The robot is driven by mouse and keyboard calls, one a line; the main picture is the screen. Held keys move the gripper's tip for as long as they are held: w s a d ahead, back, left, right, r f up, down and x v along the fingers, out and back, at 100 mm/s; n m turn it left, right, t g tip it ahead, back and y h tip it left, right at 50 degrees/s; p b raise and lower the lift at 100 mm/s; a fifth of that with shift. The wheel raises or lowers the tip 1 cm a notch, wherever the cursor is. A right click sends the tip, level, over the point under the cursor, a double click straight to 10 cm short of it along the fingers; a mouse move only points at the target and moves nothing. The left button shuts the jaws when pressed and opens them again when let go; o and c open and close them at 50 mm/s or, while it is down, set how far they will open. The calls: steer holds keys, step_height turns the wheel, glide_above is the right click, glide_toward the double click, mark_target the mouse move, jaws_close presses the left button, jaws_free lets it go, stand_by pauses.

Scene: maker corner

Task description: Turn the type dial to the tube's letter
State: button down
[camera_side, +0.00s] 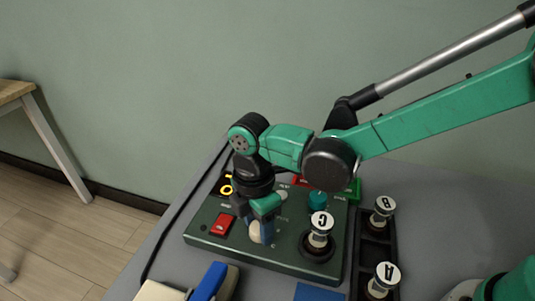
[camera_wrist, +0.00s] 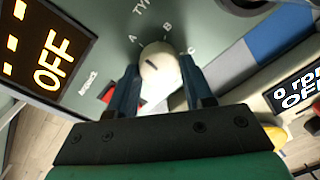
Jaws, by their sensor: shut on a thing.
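My gripper (camera_side: 262,226) reaches down over the dark green panel (camera_side: 200,243). In the wrist view my blue fingers (camera_wrist: 160,85) are closed on either side of the cream type dial (camera_wrist: 160,65). The letters A, B and C are printed around the dial's far side. I cannot tell for sure which letter its mark points at. In the side view the dial (camera_side: 255,237) is partly hidden by the fingers. A tube with a white cap marked C (camera_side: 321,224) stands upright in the panel's round socket.
A dark rack (camera_side: 361,260) right of the panel holds tubes marked B (camera_side: 384,205) and A (camera_side: 384,275). A red switch (camera_side: 223,224) and teal knob (camera_side: 317,199) are on the panel. An orange display (camera_wrist: 58,50) reads OFF. A blue-and-cream device (camera_side: 213,281) lies in front.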

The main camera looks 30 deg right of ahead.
steer(key=m, duration=1.1)
steer(key=shift+w+d+m, duration=0.1)
steer(key=shift+d+m, duration=0.05)
steer(key=shift+m, duration=0.15)
steer(key=m, duration=0.6)
steer(key=shift+y, duration=0.3)
steer(key=m, duration=0.5)
steer(key=shift+d+m+t, duration=0.1)
steer(key=shift+m+t, duration=0.3)
steer(key=shift+c, duration=1.7)
jaws_free()
